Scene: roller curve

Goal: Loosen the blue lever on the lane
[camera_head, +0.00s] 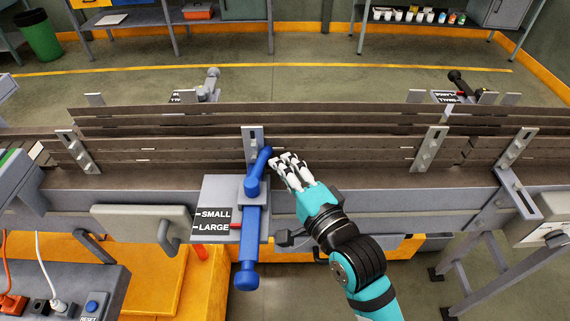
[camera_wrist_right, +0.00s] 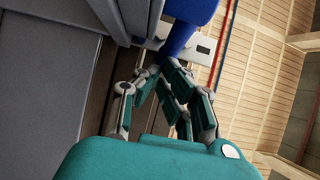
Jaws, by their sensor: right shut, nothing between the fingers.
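The blue lever (camera_head: 258,172) sits on a blue slide bar (camera_head: 250,240) at the front of the lane (camera_head: 340,155), with its handle tilted up and to the right. A plate beside it (camera_head: 214,220) reads SMALL and LARGE, with a red pointer near LARGE. My right gripper (camera_head: 284,164) is shut and empty just right of the lever handle. Whether it touches the handle is unclear. In the right wrist view, a blue part (camera_wrist_right: 190,25) is right past the fingertips (camera_wrist_right: 160,70). My left gripper is out of view.
A grey box (camera_head: 142,226) hangs left of the scale plate. Metal brackets (camera_head: 430,150) stand along the lane rails. A second, grey lever (camera_head: 210,82) is on the far side. A reset button box (camera_head: 92,303) is at lower left.

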